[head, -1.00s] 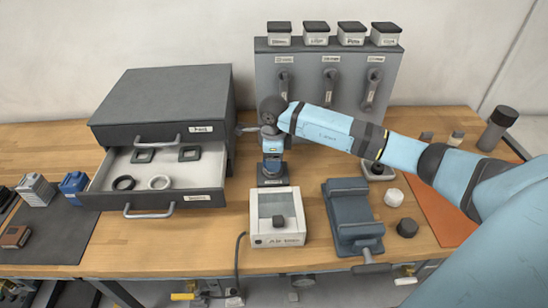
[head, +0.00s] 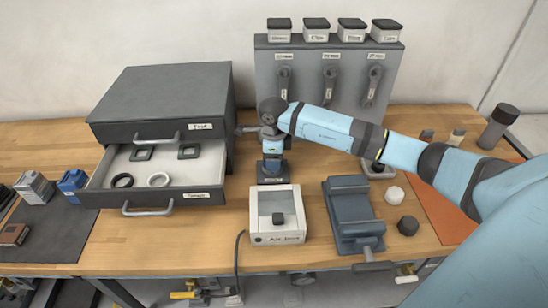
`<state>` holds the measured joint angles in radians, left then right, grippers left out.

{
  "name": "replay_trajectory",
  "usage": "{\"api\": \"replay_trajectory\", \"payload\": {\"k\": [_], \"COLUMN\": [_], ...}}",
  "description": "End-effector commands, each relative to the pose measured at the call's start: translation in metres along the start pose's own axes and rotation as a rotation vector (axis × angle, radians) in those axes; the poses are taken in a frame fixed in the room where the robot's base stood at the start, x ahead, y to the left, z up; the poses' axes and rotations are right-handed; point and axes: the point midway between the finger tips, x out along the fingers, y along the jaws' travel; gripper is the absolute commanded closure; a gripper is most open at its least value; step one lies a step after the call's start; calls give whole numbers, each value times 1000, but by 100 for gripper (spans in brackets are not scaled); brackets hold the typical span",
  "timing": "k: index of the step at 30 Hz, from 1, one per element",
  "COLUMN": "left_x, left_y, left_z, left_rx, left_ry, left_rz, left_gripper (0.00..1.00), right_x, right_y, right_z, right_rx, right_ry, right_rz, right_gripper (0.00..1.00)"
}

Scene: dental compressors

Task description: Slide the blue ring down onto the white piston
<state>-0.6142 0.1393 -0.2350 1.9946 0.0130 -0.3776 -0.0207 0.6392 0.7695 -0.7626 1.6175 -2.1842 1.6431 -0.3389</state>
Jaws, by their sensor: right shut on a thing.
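My right gripper (head: 272,166) comes in from the right and points straight down over a small dark stand (head: 272,181) at the middle of the bench. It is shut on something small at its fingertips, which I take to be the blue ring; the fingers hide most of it. The white piston cannot be made out; the gripper covers the space just above the stand. I cannot tell whether ring and piston touch. My left gripper is out of view.
A white scale (head: 277,233) stands just in front of the stand. A grey vise (head: 352,208) is to its right, with a white round piece (head: 394,195) and a black one (head: 408,226) beyond. An open drawer (head: 190,193) juts out on the left, holding several rings and gaskets.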

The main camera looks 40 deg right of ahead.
Motion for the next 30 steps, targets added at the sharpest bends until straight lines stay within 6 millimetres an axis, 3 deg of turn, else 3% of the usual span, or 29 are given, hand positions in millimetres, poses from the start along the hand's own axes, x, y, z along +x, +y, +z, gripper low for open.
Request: {"api": "replay_trajectory", "payload": {"k": [24, 25, 28, 30], "left_x": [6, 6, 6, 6], "left_y": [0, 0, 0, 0], "left_z": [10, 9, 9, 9], "left_rx": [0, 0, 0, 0], "left_ry": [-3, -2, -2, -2], "left_rz": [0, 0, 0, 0], "left_gripper": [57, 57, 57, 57], "right_x": [14, 14, 14, 14], "right_y": [0, 0, 0, 0], "right_z": [0, 0, 0, 0], "right_rx": [0, 0, 0, 0], "right_ry": [1, 1, 1, 1], "right_rz": [1, 1, 1, 1], "right_gripper": [63, 42, 19, 14]}}
